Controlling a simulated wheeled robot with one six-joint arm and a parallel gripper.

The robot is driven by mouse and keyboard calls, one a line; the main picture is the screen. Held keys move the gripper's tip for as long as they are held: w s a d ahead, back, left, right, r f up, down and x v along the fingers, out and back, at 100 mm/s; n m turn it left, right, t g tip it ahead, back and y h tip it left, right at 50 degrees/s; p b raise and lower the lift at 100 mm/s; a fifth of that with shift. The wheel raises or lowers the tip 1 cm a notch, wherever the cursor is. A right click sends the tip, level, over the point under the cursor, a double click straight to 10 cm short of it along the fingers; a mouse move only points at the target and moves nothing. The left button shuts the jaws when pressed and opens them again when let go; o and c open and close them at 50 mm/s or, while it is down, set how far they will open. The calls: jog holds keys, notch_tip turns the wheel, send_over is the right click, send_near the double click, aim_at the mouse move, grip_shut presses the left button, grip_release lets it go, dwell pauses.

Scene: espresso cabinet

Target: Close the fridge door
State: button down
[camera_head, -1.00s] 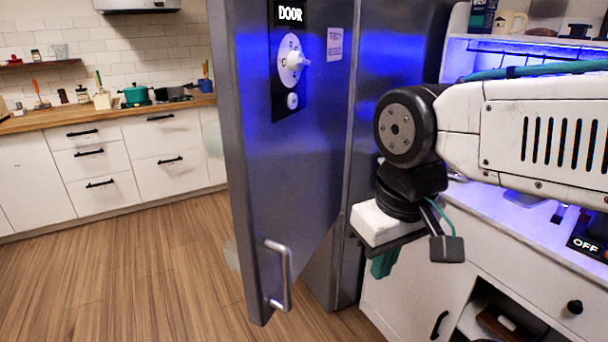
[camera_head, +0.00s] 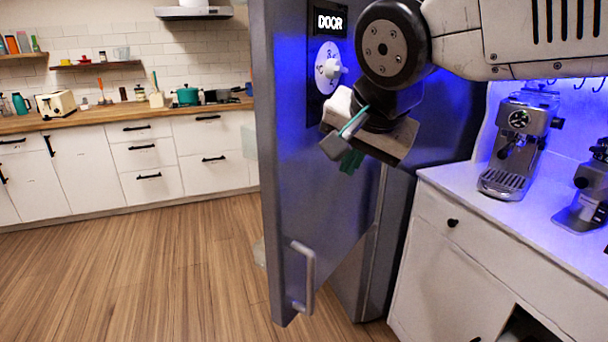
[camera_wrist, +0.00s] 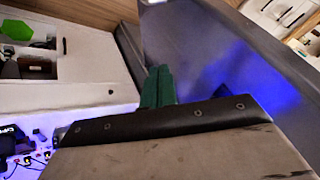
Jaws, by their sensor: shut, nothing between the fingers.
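The fridge door (camera_head: 300,190) is grey metal and stands ajar, swung out from the fridge body (camera_head: 440,150). It carries a silver handle (camera_head: 306,278) low down, a white dial (camera_head: 329,68) and a lit "DOOR" display (camera_head: 329,21). My gripper (camera_head: 351,162) is in front of the door, below the dial; its green fingers are together and empty. In the wrist view the green fingers (camera_wrist: 158,87) are side by side, with the grey door surface (camera_wrist: 215,50) close to their right. I cannot tell whether they touch it.
A white cabinet (camera_head: 452,270) with an espresso machine (camera_head: 520,145) on top stands right of the fridge. A kitchen counter (camera_head: 100,118) with drawers runs along the back left. The wooden floor (camera_head: 150,260) left of the door is clear.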

jog(key=w+a, duration=0.1)
jog(key=a, duration=0.2)
send_near(297, 186)
jog(key=d+f, duration=0.3)
jog(key=f, duration=0.1)
jog(key=shift+w+a+m+y, duration=0.15)
jog(key=shift+w+a, duration=0.45)
jog(key=shift+a, duration=0.2)
jog(key=shift+w+a+m+y, duration=0.15)
jog(key=shift+w+a, duration=0.45)
jog(key=shift+a, duration=0.15)
